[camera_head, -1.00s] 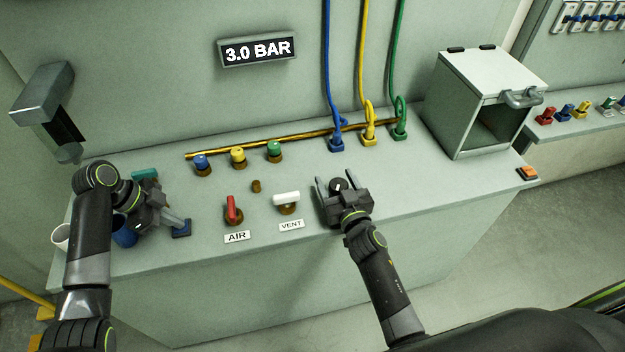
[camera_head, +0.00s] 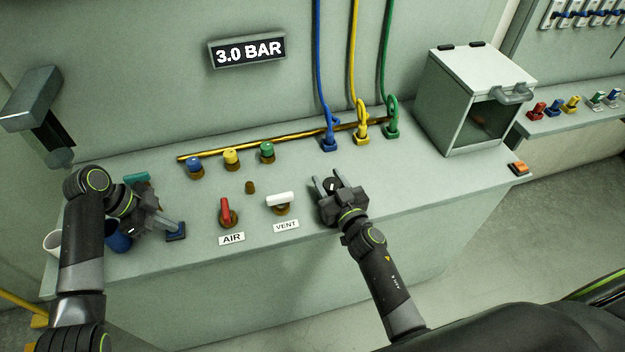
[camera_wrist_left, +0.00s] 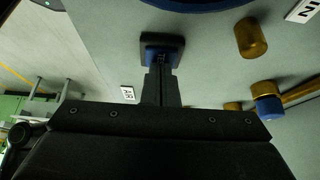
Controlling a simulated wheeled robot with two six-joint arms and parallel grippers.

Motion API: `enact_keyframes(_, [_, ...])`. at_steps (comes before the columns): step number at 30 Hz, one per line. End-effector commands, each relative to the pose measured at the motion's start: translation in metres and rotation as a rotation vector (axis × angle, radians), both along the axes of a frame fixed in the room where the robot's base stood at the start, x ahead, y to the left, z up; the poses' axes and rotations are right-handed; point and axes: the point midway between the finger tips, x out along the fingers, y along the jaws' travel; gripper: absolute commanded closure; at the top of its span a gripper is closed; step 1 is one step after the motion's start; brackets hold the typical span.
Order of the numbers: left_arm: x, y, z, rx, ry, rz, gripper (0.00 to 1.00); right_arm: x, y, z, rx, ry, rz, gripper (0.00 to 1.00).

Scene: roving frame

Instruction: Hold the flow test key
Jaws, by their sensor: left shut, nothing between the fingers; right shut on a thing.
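A small blue square key (camera_head: 175,232) on a dark base sits at the bench's left front. My left gripper (camera_head: 179,225) is shut and empty, its fingertips at the key. The left wrist view shows the fingers (camera_wrist_left: 161,68) ending over the blue key (camera_wrist_left: 163,47); whether they press it down I cannot tell. My right gripper (camera_head: 325,183) is shut on a round black knob (camera_head: 331,184) with a white mark, right of the white VENT handle (camera_head: 280,199). The fingers hide part of the knob. No label naming the flow test key is readable.
A red AIR handle (camera_head: 226,212) stands between the arms. Blue, yellow and green caps (camera_head: 231,158) line a brass pipe, with hoses (camera_head: 361,122) behind. The display (camera_head: 248,51) reads 3.0 BAR. An open-fronted box (camera_head: 468,75) stands right; cups (camera_head: 118,238) stand left.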

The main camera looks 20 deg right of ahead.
Motion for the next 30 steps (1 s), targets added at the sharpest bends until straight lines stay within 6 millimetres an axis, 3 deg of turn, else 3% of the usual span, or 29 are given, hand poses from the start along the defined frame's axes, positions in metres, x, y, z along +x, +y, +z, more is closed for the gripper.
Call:
enact_keyframes(12, [-0.0003,0.0005,-0.0007,0.001,0.002,0.001,1.0,0.0005,0.0028,0.0012,-0.004,0.005,0.182,0.8])
enact_keyframes(23, [-0.0004,0.0004,-0.0007,0.001,0.002,0.001,1.0,0.0001,0.0035,0.0007,-0.003,0.008,0.197,0.8])
enact_keyframes(24, [-0.0005,0.0004,-0.0007,0.001,0.002,0.001,1.0,0.0001,0.0035,0.0007,-0.003,0.008,0.197,0.52])
enact_keyframes(28, [-0.0005,0.0003,-0.0007,0.001,0.002,0.001,1.0,-0.0001,0.0036,0.0004,-0.003,0.008,0.196,0.35])
enact_keyframes(30, [-0.0005,0.0003,-0.0007,0.001,0.002,0.001,1.0,-0.0002,0.0036,0.0001,-0.002,0.009,0.196,0.35])
